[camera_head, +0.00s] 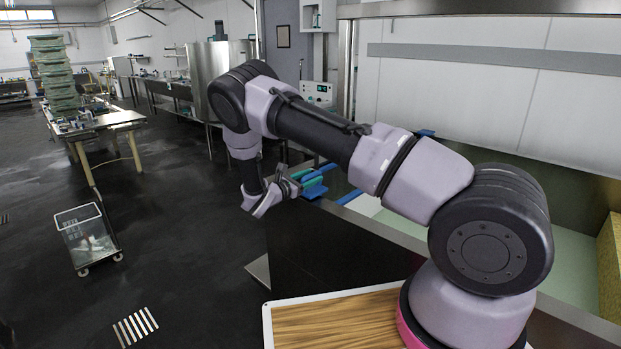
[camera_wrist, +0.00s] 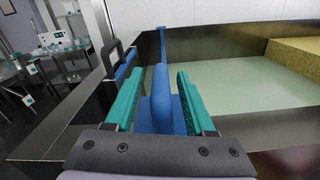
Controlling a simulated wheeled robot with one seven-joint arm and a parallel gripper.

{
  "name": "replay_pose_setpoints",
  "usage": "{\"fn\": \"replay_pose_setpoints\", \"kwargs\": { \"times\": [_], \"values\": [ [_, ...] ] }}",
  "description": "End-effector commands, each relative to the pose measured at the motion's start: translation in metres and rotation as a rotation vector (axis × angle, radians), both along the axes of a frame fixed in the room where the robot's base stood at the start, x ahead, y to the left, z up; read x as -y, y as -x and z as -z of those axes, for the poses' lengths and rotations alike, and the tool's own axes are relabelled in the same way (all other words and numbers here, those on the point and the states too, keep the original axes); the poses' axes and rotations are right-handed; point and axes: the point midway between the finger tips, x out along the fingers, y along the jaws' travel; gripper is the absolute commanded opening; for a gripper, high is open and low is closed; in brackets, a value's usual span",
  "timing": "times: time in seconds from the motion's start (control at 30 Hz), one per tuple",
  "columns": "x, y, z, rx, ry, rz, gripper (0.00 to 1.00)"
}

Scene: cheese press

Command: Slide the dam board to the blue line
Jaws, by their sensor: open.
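My gripper (camera_wrist: 158,82) is open in the wrist view, with one teal finger on each side of an upright blue handle (camera_wrist: 161,92). Narrow gaps show between the fingers and the handle, which appears to belong to the blue dam board. A narrow blue upright piece (camera_wrist: 163,42) shows beyond it at the far wall. Another blue piece (camera_wrist: 125,66) lies on the vat rim to the left; I cannot tell whether it is the blue line. In the head view my gripper (camera_head: 301,183) is at the vat's near left corner, with blue parts (camera_head: 322,172) beside it.
The steel vat has a pale green floor (camera_wrist: 235,82) and a yellow block (camera_wrist: 299,56) at the right. A dark bar handle (camera_wrist: 110,57) stands near the left rim. A wheeled clear bin (camera_head: 86,238) stands on the dark floor at left.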

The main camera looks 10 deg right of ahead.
Motion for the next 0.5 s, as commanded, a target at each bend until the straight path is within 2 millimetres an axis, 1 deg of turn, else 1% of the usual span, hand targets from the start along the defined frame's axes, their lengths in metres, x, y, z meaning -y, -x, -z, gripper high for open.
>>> {"fn": "replay_pose_setpoints", "kwargs": {
  "times": [0.23, 0.27, 0.3, 0.37, 0.4, 0.5],
  "values": [
    [0.0006, -0.0004, 0.0001, 0.000, 0.000, 0.000, 0.55],
    [0.0006, -0.0004, 0.0001, 0.000, 0.000, 0.000, 0.47],
    [0.0006, -0.0004, 0.0001, 0.000, 0.000, 0.000, 0.32],
    [0.0005, -0.0004, 0.0001, 0.000, 0.000, 0.000, 0.09],
    [0.0004, -0.0004, 0.0001, 0.000, 0.000, 0.000, 0.00],
    [0.0003, -0.0006, -0.0001, 0.000, 0.000, -0.001, 0.00]
  ]
}}
